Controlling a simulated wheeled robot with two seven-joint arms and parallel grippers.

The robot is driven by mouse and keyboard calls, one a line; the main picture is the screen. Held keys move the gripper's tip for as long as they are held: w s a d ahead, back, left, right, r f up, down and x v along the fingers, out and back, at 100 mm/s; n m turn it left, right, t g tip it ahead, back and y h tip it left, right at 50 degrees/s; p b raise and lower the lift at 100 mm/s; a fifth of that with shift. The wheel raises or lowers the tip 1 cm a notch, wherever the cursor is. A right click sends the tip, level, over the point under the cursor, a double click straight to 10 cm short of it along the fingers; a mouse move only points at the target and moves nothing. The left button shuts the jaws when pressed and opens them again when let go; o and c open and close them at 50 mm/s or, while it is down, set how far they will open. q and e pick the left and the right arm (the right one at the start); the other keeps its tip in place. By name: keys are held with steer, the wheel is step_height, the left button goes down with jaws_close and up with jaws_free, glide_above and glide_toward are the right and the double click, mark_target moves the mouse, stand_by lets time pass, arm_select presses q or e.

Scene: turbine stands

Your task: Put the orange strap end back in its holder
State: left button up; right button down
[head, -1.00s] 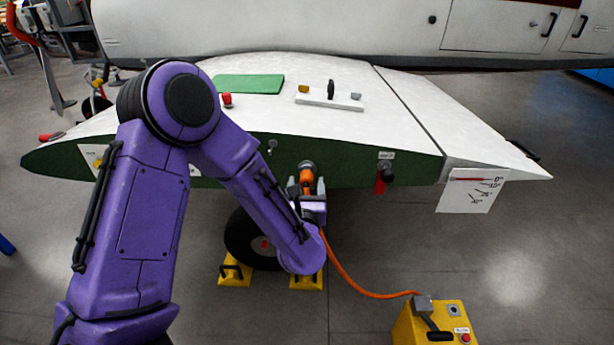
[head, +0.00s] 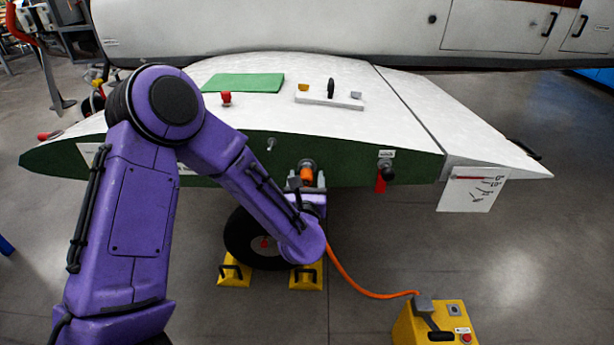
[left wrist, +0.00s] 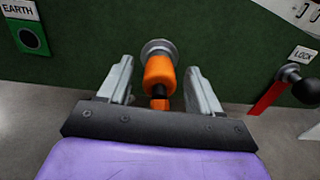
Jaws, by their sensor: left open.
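The orange end (head: 307,175) is a short orange cylinder at a round grey metal socket (head: 307,164) on the dark green edge of the white wing. In the left wrist view the orange end (left wrist: 160,77) meets the socket (left wrist: 158,47), and a dark piece shows at its near side. My left gripper (left wrist: 159,80) is open. Its two grey fingers stand on either side of the orange end with visible gaps. In the head view my left gripper (head: 308,182) is partly hidden by its own wrist. My right gripper is not in view.
An orange cable (head: 365,288) runs from behind my left wrist to a yellow box (head: 437,325) on the floor. A wheel (head: 255,240) with yellow chocks (head: 306,278) stands below. A black knob with a red tag (head: 381,184) is to the right.

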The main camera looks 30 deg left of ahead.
mark_target(306, 183)
arm_select(q)
jaws_close()
steer(key=shift+s, duration=0.1)
steer(key=shift+s+d, duration=0.3)
steer(key=shift+s, duration=0.15)
stand_by(0.4)
steer(key=shift+b+v, duration=0.5)
steer(key=shift+v, duration=1)
